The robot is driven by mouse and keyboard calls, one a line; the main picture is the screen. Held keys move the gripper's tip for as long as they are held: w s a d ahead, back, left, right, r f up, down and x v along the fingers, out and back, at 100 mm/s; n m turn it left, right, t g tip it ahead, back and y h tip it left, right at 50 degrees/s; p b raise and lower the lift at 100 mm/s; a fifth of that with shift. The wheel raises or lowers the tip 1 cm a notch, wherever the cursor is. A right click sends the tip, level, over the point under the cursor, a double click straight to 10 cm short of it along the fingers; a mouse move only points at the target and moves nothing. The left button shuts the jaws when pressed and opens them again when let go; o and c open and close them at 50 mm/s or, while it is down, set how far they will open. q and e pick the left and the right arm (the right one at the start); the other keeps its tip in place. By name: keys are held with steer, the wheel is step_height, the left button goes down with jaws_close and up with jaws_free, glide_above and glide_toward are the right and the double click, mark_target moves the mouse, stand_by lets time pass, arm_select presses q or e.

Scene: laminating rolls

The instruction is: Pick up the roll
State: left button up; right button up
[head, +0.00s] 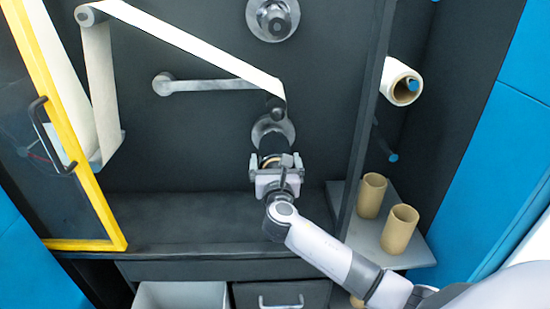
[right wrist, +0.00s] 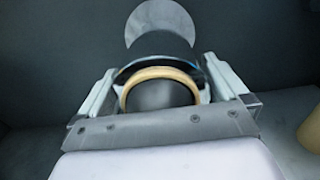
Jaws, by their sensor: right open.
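A tan roll core (right wrist: 160,73) shows as a ring in the right wrist view, on a dark spindle with a round grey flange (head: 272,128) on the dark back wall. In the head view, only a sliver of the core shows behind my right gripper. My right gripper (head: 276,160) is open, with one finger on each side of the core. Whether the fingers touch it I cannot tell. A white roll with a tan core (head: 403,84) hangs on a blue-tipped peg at the right. My left gripper is in neither view.
Two tan tubes (head: 371,195) (head: 399,229) stand on a grey side shelf (head: 415,254) at the right, beyond a dark upright panel (head: 367,110). A white web (head: 195,47) runs over rollers above. A yellow-framed door (head: 82,170) stands at the left. The dark ledge (head: 180,215) is clear.

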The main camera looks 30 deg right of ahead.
steer(key=shift+r, duration=0.1)
steer(key=c, duration=1.1)
steer(key=shift+o, duration=0.2)
